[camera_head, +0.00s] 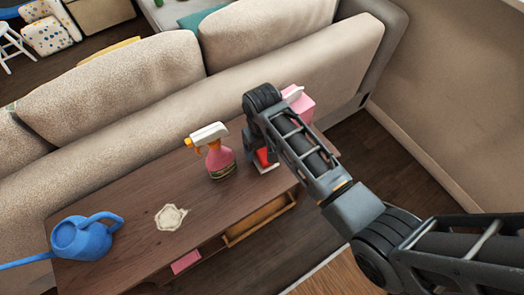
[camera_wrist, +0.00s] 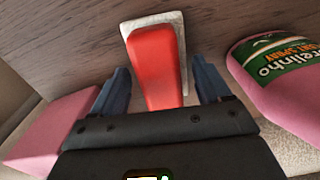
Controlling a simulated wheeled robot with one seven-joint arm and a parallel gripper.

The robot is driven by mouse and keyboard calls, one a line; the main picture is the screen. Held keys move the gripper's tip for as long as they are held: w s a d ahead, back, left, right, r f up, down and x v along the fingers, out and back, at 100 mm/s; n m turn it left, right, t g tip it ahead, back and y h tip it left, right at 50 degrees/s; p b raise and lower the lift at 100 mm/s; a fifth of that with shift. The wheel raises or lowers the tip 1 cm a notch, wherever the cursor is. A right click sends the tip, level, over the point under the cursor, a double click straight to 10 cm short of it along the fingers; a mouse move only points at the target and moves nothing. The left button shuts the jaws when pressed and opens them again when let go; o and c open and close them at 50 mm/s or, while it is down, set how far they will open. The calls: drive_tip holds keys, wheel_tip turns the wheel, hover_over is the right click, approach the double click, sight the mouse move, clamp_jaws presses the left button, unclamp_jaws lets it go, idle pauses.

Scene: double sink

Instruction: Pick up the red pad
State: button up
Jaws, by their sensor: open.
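The red pad (camera_wrist: 154,60) has a pale, whitish base and lies on the brown wooden table. In the wrist view it sits between the two fingers of my gripper (camera_wrist: 165,85), which are open, one on each side with a gap to the pad. In the head view only a small part of the red pad (camera_head: 263,156) shows beside my gripper (camera_head: 256,148); the arm hides the rest. I cannot tell how high my fingertips are above the table.
A pink spray bottle (camera_head: 219,158) stands close left of my gripper, and a pink box (camera_head: 301,104) close right. A beige sofa (camera_head: 160,120) runs behind.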

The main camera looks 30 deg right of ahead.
sight(265, 149)
drive_tip(key=c, duration=1)
drive_tip(key=shift+r, duration=0.2)
drive_tip(key=shift+c, duration=0.2)
drive_tip(key=shift+r, duration=0.3)
drive_tip(key=r, duration=0.3)
drive_tip(key=shift+s+d+r, duration=0.25)
drive_tip(key=shift+d+r, duration=0.05)
drive_tip(key=s+d+r, duration=0.6)
drive_tip(key=s+d, duration=0.1)
drive_tip(key=s, duration=0.1)
drive_tip(key=shift+d+r, duration=0.2)
drive_tip(key=shift+r, duration=0.05)
